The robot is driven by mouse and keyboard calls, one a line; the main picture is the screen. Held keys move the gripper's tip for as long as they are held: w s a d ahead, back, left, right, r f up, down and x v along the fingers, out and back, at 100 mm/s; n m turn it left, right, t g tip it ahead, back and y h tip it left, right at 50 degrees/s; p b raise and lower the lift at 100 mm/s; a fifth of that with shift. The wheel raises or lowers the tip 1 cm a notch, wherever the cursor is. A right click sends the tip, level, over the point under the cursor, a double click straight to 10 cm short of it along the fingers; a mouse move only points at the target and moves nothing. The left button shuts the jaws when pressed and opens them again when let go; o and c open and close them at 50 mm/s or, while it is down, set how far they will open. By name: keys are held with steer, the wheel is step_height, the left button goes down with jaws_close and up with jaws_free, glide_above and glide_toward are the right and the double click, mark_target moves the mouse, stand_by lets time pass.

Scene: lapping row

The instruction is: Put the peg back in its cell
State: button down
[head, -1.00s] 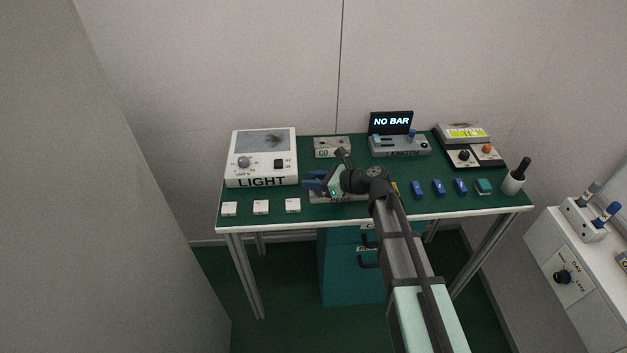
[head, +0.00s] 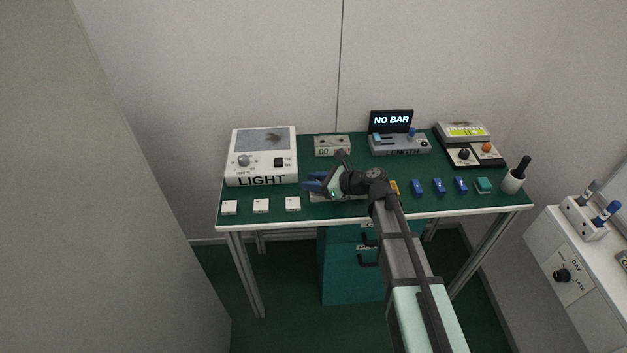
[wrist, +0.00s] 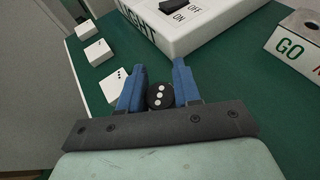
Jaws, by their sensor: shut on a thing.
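My gripper (head: 312,182) is over the front middle of the green table, with its blue fingers pointing left. In the wrist view its fingers are closed around the peg (wrist: 158,96), whose dark round end shows three white dots. The rest of the peg is hidden by the gripper. Three small white blocks stand in a row at the front left: a left one (head: 229,208), a middle one (head: 261,206) and a right one (head: 293,204). In the wrist view the nearest block (wrist: 115,86) has dark dots on top. I cannot tell which cell is the peg's.
The white LIGHT box (head: 262,180) stands behind the blocks. The GO block (head: 332,147) is at the back middle. A pale plate (head: 340,197) lies under my gripper, partly hidden.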

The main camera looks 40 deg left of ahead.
steer(key=shift+f, duration=0.1)
steer(key=c, duration=0.7)
jaws_free()
steer(key=shift+v, duration=6.95)
steer(key=shift+w, duration=0.15)
